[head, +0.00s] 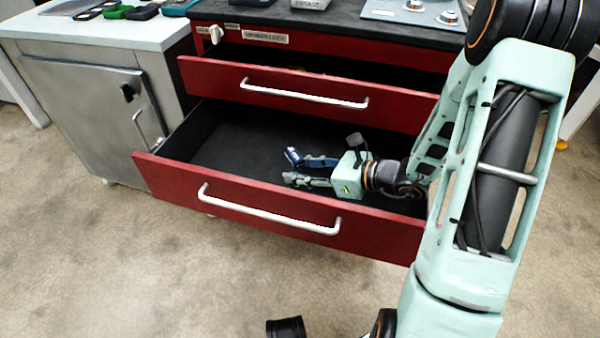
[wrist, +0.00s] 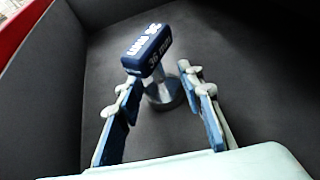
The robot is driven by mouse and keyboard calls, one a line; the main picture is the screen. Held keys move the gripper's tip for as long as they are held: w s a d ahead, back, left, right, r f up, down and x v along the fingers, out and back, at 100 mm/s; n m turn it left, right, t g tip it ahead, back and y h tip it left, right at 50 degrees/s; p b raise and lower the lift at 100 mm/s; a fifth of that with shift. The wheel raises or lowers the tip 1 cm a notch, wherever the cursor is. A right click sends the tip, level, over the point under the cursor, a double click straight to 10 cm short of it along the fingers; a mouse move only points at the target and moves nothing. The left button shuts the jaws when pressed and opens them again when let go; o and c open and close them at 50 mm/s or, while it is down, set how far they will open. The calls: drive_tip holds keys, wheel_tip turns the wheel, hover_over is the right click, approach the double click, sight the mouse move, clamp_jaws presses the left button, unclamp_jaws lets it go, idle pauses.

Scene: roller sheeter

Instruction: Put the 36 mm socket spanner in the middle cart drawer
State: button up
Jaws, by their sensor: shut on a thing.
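My gripper (head: 291,167) is inside the wide-open lower red drawer (head: 270,208), low over its dark floor. In the wrist view my gripper (wrist: 159,85) has its two fingers either side of the socket spanner (wrist: 149,50) and is shut on it. The spanner has a blue handle end marked "36 mm" and a shiny metal socket end, which points down towards the drawer floor. I cannot tell whether it touches the floor. In the head view only a small blue part of the spanner (head: 293,157) shows at the fingertips.
Another red drawer (head: 300,95) above is pulled out less far, overhanging the back of the lower one. The lower drawer's floor (head: 235,145) is bare on the left. A grey cabinet (head: 95,110) stands at left. Tools lie on its top.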

drive_tip(key=shift+r, duration=0.1)
drive_tip(key=o, duration=1.4)
drive_tip(key=shift+c, duration=0.2)
drive_tip(key=shift+s+d+r, duration=0.15)
drive_tip(key=shift+d+r, duration=0.05)
drive_tip(key=shift+d, duration=0.05)
drive_tip(key=p+v, duration=0.4)
drive_tip(key=v, duration=0.7)
drive_tip(key=shift+s+d, duration=0.15)
